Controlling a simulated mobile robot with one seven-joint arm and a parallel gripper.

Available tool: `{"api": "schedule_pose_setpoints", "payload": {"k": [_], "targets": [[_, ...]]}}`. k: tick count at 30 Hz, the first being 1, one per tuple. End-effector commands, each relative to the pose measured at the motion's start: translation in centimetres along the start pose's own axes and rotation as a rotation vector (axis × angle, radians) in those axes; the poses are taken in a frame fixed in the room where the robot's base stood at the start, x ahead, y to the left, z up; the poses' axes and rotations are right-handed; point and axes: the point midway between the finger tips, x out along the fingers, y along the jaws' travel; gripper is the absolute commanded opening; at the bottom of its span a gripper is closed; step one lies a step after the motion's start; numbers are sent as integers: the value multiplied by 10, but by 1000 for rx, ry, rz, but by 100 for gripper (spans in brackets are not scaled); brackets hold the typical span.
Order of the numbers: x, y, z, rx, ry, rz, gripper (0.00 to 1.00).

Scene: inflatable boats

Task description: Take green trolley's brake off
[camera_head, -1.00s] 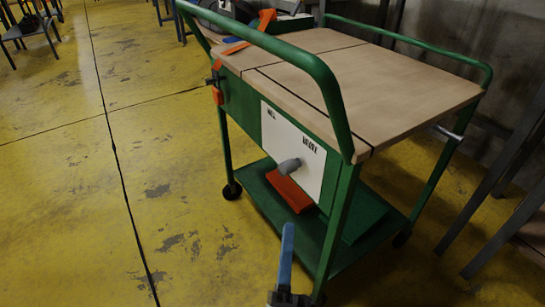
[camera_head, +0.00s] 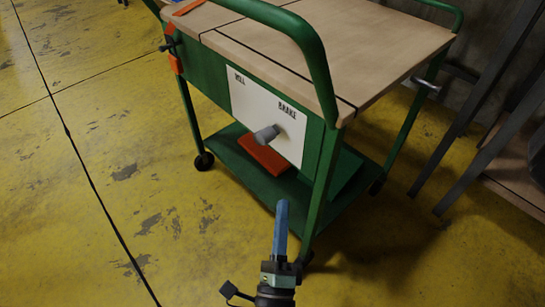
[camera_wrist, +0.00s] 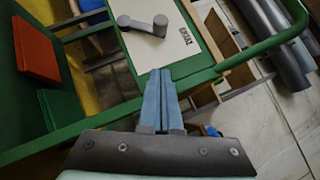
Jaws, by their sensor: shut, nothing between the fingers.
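The green trolley (camera_head: 331,148) stands with its wooden top and a white side panel (camera_head: 241,97) towards me. The panel reads "ROLL" at left and "BRAKE" at right. A grey lever (camera_head: 267,133) sits on the panel below the labels. In the wrist view the lever (camera_wrist: 143,25) has its cylindrical end on the side of the "BRAKE" label. My gripper (camera_head: 282,206) has blue fingers, shut and empty, in front of and below the lever. In the wrist view its fingertips (camera_wrist: 160,72) are together, apart from the lever.
The trolley's green lower shelf (camera_head: 235,158) carries a red-orange block (camera_head: 262,156). The green push rail (camera_head: 313,60) arches over the near end. Dark slanted legs (camera_head: 480,140) stand at right by the wall. Yellow floor (camera_head: 90,190) at left is clear.

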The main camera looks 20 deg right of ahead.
Motion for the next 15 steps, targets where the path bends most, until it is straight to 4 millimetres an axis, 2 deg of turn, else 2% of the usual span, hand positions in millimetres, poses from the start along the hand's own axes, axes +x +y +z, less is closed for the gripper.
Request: {"api": "schedule_pose_setpoints", "payload": {"k": [6,11,15], "targets": [[48,1,-1,1,1,-7,0],[80,0,-1,0,1,-6,0],[96,-2,16,0,-2,-2,0]]}}
